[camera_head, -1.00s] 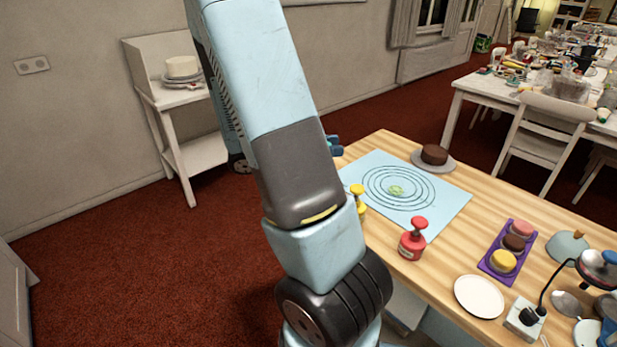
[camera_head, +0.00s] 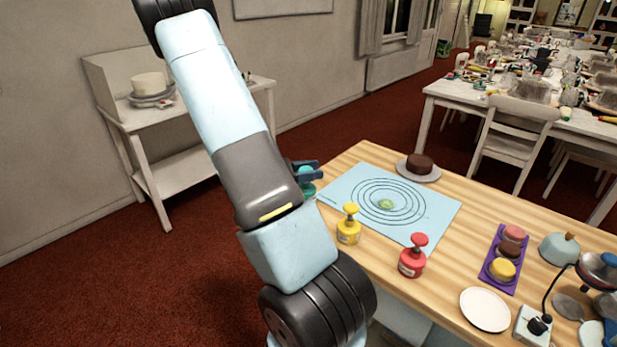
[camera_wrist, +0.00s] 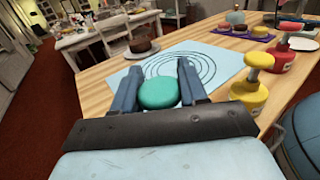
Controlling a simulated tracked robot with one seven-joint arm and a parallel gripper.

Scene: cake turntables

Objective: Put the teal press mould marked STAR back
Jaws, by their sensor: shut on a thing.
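The teal press mould (camera_head: 306,188) is in my gripper (camera_head: 305,172), at the left edge of the wooden table. In the wrist view its round teal top (camera_wrist: 158,93) sits between the two blue fingers of my gripper (camera_wrist: 158,85), which are shut on it. Its lower part is hidden there, and the STAR mark cannot be read. I cannot tell whether its base touches the table. A yellow press mould (camera_head: 348,226) and a red press mould (camera_head: 412,258) stand along the table's near edge, to the right of the teal one.
A purple tray (camera_head: 490,268) and a white plate (camera_head: 485,309) are to the right.

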